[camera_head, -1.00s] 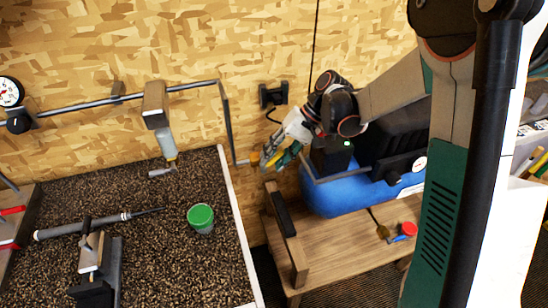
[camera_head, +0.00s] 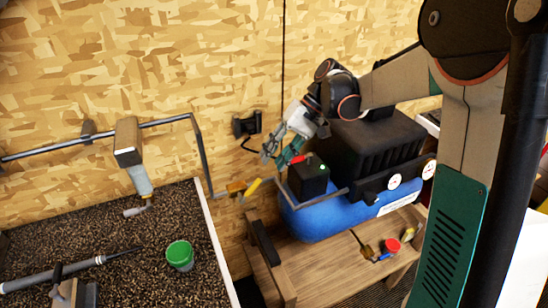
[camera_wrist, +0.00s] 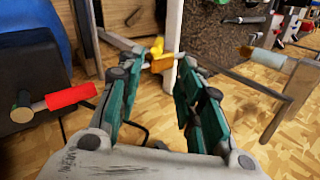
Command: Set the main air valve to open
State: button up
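The main air valve has a brass body (camera_head: 236,187) and a yellow lever (camera_head: 253,187). It sits in the grey air pipe between the wall and the compressor. The lever slants up to the right in the head view; whether it lies across the pipe is hard to tell. My gripper (camera_head: 273,152) is above and to the right of the valve, apart from it. In the wrist view my gripper (camera_wrist: 157,95) has its green-and-grey fingers spread with nothing between them. The brass body (camera_wrist: 163,63) and yellow lever (camera_wrist: 157,46) show beyond the fingertips.
The blue compressor (camera_head: 335,214) stands on a wooden bench (camera_head: 310,258) below my arm. A black box with a red knob (camera_head: 297,159) is close to my gripper; the knob also shows in the wrist view (camera_wrist: 70,97). A gravel-topped table with a green-lidded cup (camera_head: 180,255) is at left.

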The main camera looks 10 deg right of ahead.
jog(key=c, duration=0.3)
jog(key=shift+a+r+n+p, duration=0.1)
jog(key=shift+a+n+p, duration=0.1)
jog(key=shift+n+p, duration=0.1)
jog(key=c, duration=0.5)
jog(key=s+a+r+n+h+p, duration=0.1)
jog(key=a+n+p, duration=0.1)
jog(key=n, duration=0.1)
jog(key=s+a+n+h+p, duration=0.1)
jog(key=a+n+p, duration=0.1)
jog(key=n, duration=0.1)
jog(key=s+a+r+n+h+p, duration=0.1)
jog(key=a+n+h+p, duration=0.1)
jog(key=n+p, duration=0.1)
jog(key=shift+a+r, duration=0.35)
jog(key=shift+a, duration=0.05)
grip_shut()
jog(key=s+a+r+n+t+h+p, duration=0.2)
jog(key=a+r+n+t+h+p, duration=0.15)
jog(key=n+p, duration=0.45)
jog(key=n+b, duration=0.4)
send_over(246, 194)
jog(key=shift+g, duration=0.25)
jog(key=shift+s+a+f, duration=0.1)
jog(key=shift+s+f, duration=0.05)
jog(key=shift+f, duration=2.85)
jog(key=shift+s+f, duration=0.15)
jog(key=shift+f, duration=2.8)
